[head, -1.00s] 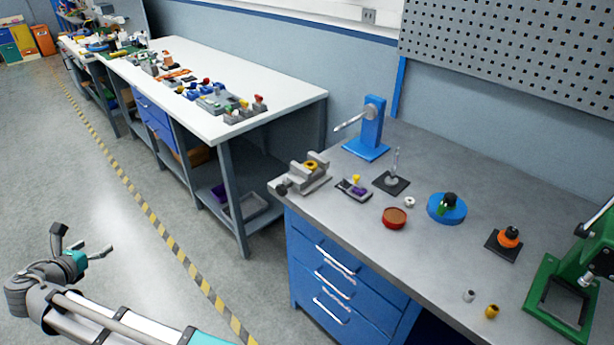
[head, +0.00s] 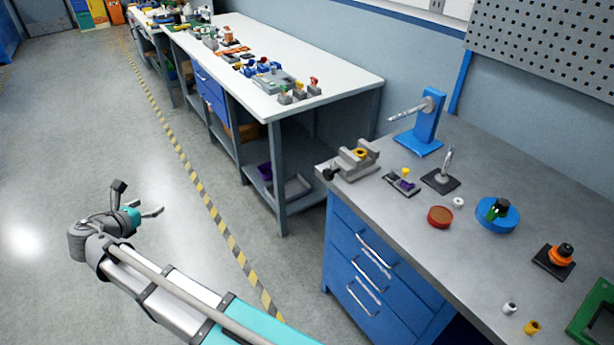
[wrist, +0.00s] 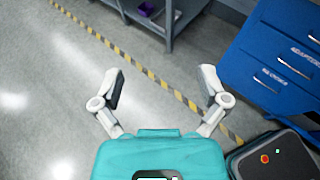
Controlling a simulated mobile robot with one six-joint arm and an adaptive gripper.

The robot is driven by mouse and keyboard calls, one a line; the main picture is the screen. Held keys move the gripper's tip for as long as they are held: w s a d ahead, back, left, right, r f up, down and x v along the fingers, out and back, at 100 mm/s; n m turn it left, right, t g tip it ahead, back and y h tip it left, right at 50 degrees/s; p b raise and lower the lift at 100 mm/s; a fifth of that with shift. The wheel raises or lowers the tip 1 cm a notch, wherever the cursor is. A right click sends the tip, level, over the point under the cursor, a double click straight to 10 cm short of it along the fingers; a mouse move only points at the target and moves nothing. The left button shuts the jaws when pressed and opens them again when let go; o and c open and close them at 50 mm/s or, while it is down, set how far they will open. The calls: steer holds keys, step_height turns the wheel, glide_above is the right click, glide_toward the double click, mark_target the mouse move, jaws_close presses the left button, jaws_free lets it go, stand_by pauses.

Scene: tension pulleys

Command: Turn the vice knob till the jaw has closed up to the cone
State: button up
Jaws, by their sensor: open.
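My gripper (head: 138,198) is over the open floor, well left of the bench and apart from the vice. In the wrist view my gripper (wrist: 160,88) has its two fingers spread wide with nothing between them. The vice is not in the wrist view.
Blue drawers (head: 365,255) are below. A white-topped bench (head: 340,80) stands behind. The floor (head: 90,150) at left is clear.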

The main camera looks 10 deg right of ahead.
steer(key=shift+d, duration=0.2)
steer(key=shift+c, duration=0.9)
steer(key=w+d+f+m+g, duration=0.1)
steer(key=d+m, duration=0.1)
steer(key=d, duration=0.3)
steer(key=w+d+f+m+g, duration=0.1)
steer(key=d+m, duration=0.2)
steer(key=d, duration=0.2)
steer(key=w+d+f+m+g, duration=0.2)
steer(key=d, duration=0.3)
steer(key=shift+h, duration=0.4)
steer(key=shift+c, duration=0.2)
steer(key=s+d+f+m+g+y, duration=0.2)
steer(key=s+d+m+g, duration=0.1)
steer(key=d+m, duration=0.5)
steer(key=s+d+f+m+g+y, duration=0.2)
steer(key=s+d+m, duration=0.2)
steer(key=d+m, duration=0.4)
steer(key=s+d+f+m+g+y, duration=0.2)
steer(key=d+m, duration=0.6)
steer(key=d, duration=1.1)
steer(key=shift+s+f+g, duration=0.55)
steer(key=shift+s+g, duration=0.2)
steer(key=shift+g, duration=0.05)
steer(key=shift+c, duration=0.4)
